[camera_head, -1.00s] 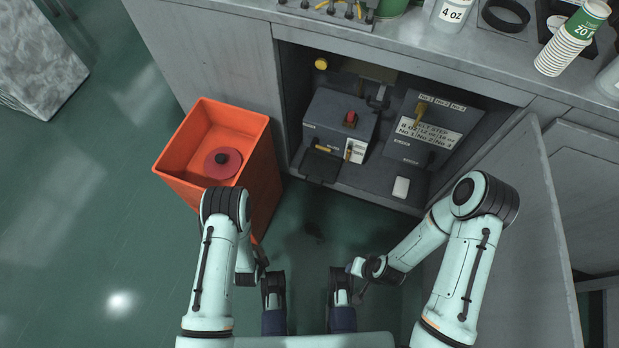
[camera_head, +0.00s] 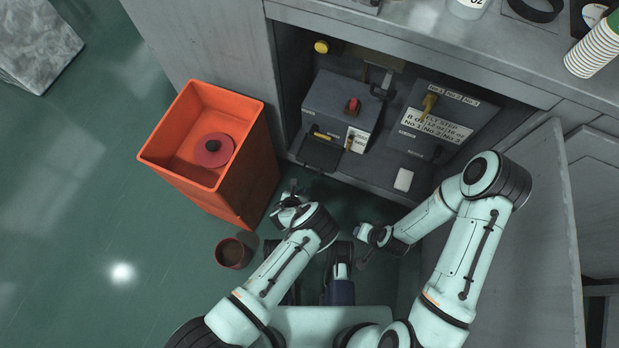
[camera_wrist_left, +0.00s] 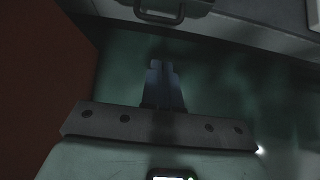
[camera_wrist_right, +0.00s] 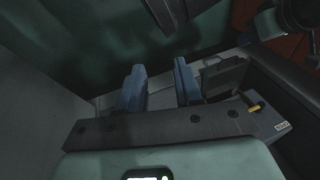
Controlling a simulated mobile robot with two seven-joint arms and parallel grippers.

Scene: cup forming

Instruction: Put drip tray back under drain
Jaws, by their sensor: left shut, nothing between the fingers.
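A dark flat tray (camera_head: 320,152), which looks like the drip tray, sits at the front left of the grey box (camera_head: 341,108) in the open cabinet. Its front edge is near the cabinet floor's lip. Its handle shows at the top of the left wrist view (camera_wrist_left: 160,10), and the tray also shows in the right wrist view (camera_wrist_right: 222,76). My left gripper (camera_head: 290,190) is shut and empty, in front of the cabinet beside the orange bin. My right gripper (camera_wrist_right: 158,82) is open and empty, low in front of the cabinet, its fingers apart.
The orange bin (camera_head: 255,160) holds a red disc with a dark knob. A small dark pot (camera_head: 232,253) with brown contents stands on the floor. A labelled panel (camera_head: 437,120) and white block (camera_head: 403,180) are inside the cabinet. The open door (camera_head: 535,230) bounds the right.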

